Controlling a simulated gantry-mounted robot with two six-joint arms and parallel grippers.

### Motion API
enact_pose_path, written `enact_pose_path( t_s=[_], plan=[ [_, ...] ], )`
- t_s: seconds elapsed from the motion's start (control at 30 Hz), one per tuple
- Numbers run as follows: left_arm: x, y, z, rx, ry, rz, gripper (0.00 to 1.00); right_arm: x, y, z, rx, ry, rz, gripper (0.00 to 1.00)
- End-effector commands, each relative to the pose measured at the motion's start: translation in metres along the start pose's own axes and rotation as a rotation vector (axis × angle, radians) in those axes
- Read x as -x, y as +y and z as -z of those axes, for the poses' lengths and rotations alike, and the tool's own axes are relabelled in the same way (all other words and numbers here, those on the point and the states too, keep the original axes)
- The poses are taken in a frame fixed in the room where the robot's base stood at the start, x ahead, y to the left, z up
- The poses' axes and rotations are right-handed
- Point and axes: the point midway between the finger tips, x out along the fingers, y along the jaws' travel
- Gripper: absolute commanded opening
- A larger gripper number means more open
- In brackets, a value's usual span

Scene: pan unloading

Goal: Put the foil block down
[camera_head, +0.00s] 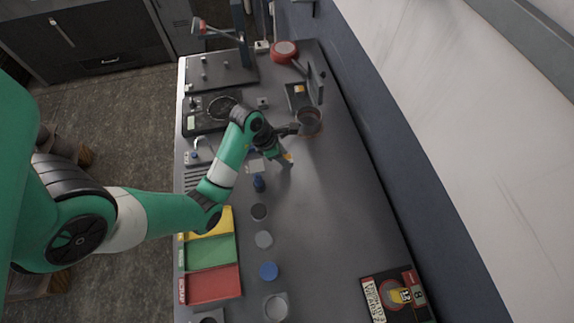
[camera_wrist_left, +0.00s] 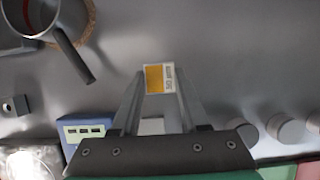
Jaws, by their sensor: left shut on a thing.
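The foil block (camera_wrist_left: 154,79) is small, with an orange-yellow part and a white printed part. In the left wrist view it sits between the fingertips of my left gripper (camera_wrist_left: 158,82), which is shut on it. In the head view my left gripper (camera_head: 286,160) is over the middle of the grey bench, and the block (camera_head: 289,157) shows as a small yellow-white spot at its tips. I cannot tell whether the block touches the bench top. A pan (camera_head: 309,121) with a dark handle stands just beyond the gripper. My right gripper is not in view.
The grey bench (camera_head: 335,220) is clear to the right of and below the gripper. Yellow, green and red trays (camera_head: 212,285) lie at the lower left, with several round lids beside them. A red pan (camera_head: 285,51) is at the far end. A box (camera_head: 398,295) lies lower right.

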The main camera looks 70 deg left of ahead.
Motion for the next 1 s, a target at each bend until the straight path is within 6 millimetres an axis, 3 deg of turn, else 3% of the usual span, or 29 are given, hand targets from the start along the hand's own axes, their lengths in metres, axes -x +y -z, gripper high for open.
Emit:
enact_pose_path(
  t_s=[0.23,0.63,0.67,0.7,0.83,1.0],
  plan=[
    [-0.036,-0.004,0.009,0.0,0.002,0.002,0.0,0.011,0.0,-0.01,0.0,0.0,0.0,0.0],
    [-0.043,-0.004,0.011,-0.001,0.0,0.001,0.0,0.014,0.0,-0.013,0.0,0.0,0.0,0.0],
    [-0.043,-0.004,0.011,-0.001,0.0,0.001,0.46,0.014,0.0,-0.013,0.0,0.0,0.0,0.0],
    [-0.042,-0.004,0.011,-0.001,0.0,0.001,0.53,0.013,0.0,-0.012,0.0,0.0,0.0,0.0],
    [-0.042,-0.004,0.011,-0.001,0.0,0.001,0.74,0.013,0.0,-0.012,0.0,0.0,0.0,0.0],
    [-0.042,-0.004,0.011,-0.001,0.0,0.001,0.74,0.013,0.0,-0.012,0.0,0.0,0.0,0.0]
  ],
)
